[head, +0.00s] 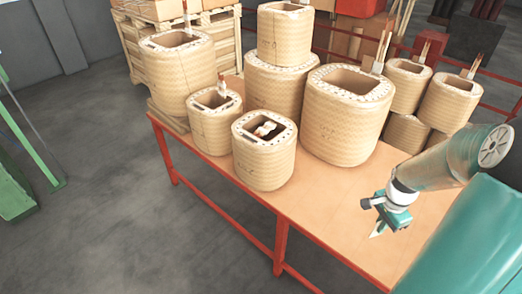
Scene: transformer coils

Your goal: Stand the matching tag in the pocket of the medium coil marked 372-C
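Several tan wrapped coils stand on the orange-brown table (330,232). One medium-looking coil (264,160) is at the front edge, with white pieces inside its opening. A similar coil (211,125) stands behind it to the left, with a lead sticking up. A large coil (345,125) stands to the right. Handwritten marks on the coils are too small to read, so I cannot tell which is 372-C. My gripper (379,228) is low over the right part of the table, apart from the coils. A small pale piece (376,234) shows at its tip; I cannot tell whether it is held.
Another large coil (178,75) stands at the table's left end, and stacked coils (286,35) stand at the back. Smaller coils (450,100) with upright leads are at the right. The front right tabletop is clear. A red rail (340,58) runs behind.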

